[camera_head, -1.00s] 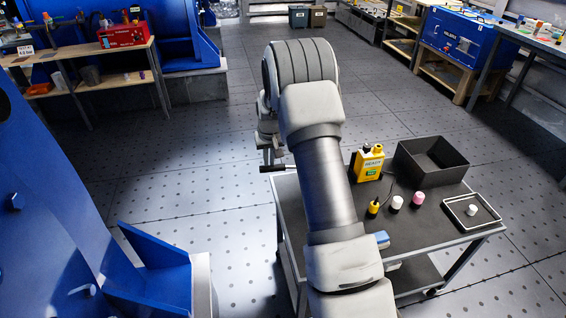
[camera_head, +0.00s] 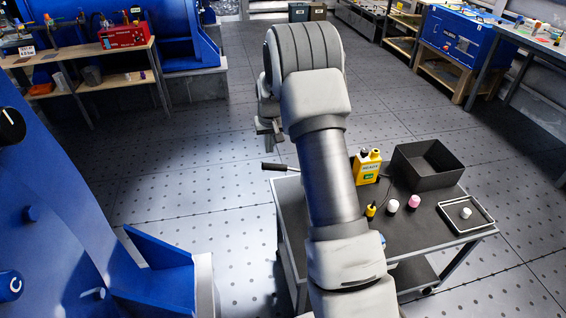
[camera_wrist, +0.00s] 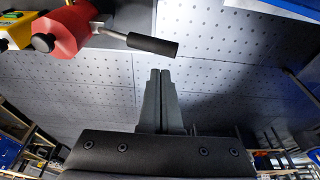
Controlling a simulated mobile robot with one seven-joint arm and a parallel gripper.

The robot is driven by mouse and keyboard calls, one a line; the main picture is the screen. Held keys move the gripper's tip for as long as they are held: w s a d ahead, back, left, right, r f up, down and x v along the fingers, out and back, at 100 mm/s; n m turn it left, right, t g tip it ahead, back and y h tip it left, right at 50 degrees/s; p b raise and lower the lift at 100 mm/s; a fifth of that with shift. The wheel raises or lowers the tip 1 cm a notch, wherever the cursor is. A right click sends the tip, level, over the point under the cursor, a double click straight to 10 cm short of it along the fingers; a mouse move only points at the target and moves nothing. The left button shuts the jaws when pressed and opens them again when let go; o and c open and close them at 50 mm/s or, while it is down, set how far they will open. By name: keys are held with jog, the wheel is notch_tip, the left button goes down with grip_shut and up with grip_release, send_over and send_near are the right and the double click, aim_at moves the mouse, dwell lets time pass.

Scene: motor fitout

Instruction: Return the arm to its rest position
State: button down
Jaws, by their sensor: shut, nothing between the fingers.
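My arm reaches forward from the bottom of the head view, over the left part of the grey cart (camera_head: 420,240). My gripper (camera_head: 266,138) hangs below the wrist, partly hidden, over the floor just left of and beyond the cart. In the wrist view my gripper (camera_wrist: 160,74) has its two fingers together, with nothing between them. A black handle on a metal shaft (camera_wrist: 152,43) lies beyond the fingertips, apart from them. In the head view the black handle (camera_head: 273,167) sticks out past the cart's left edge.
A blue machine (camera_head: 60,210) stands at left. A wooden bench (camera_head: 90,52) is behind it. Open floor (camera_head: 210,190) lies between machine and cart.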

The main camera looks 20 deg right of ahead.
jog(key=shift+r, duration=0.8)
jog(key=s+a+r+n+t+p, duration=0.1)
jog(key=s+a+r, duration=0.3)
jog(key=s+r, duration=0.5)
jog(key=s+a+r+p, duration=0.1)
jog(key=s+a+r, duration=0.4)
jog(key=r, duration=0.8)
jog(key=s+a+r+t+p, duration=0.1)
jog(key=s+a+r, duration=0.1)
jog(key=s, duration=1)
jog(key=s+a+r+n+p, duration=0.1)
jog(key=s+r, duration=0.1)
jog(key=s, duration=0.9)
jog(key=shift+s+a+r+t+y, duration=0.15)
jog(key=shift+s+a+t+y, duration=0.15)
jog(key=shift+s+a+t, duration=0.1)
jog(key=shift+a, duration=0.1)
